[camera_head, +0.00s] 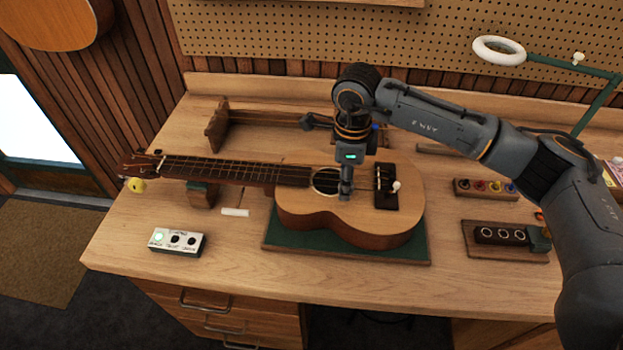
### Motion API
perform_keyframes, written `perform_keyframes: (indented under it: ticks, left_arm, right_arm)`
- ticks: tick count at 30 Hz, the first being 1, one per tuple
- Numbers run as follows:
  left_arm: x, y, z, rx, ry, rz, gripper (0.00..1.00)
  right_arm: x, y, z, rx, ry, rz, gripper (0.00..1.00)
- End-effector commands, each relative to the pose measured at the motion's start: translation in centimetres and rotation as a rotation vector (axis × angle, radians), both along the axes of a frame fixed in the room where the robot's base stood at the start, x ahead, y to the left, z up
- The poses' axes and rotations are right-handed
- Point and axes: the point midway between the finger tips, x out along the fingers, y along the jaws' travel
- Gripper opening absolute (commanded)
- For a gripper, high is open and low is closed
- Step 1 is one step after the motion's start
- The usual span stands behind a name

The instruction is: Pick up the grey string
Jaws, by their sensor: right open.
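A ukulele (395,215) lies on the workbench with its neck to the left, its body on a green mat (275,239). Its dark bridge (386,200) carries a small white knob. I cannot make out a separate grey string; thin lines run along the neck, too small to tell their colour. My right gripper (346,192) points down over the body, beside the sound hole (325,181), and hides part of it. It is open and seen nearly edge-on; I cannot tell whether it touches the top. Nothing shows in it. My left gripper is out of view.
A white box with a green light (176,242) stands front left, near a small white strip (235,212). A rack with coloured knobs (485,188) and a wooden tray with dark ringed pieces (500,240) are at right. The front edge of the bench (340,292) is clear.

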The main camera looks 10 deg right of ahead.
Motion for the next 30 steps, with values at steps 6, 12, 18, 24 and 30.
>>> perform_keyframes:
  ticks: [6,12,18,24,30]
  left_arm:
    - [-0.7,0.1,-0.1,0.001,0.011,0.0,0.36]
    - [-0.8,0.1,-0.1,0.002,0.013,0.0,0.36]
    - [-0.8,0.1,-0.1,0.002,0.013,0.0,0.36]
    - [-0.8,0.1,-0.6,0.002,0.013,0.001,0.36]
    - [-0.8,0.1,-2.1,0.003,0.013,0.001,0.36]
  right_arm:
    - [0.0,0.0,0.0,0.001,0.0,0.0,0.35]
    - [0.0,0.0,0.0,0.0,0.0,0.0,0.01]
    - [0.0,0.0,0.0,0.001,0.0,0.0,0.01]
    - [0.1,0.1,0.7,0.002,-0.004,0.0,0.01]
    - [0.2,0.1,4.3,0.002,-0.007,0.001,0.01]
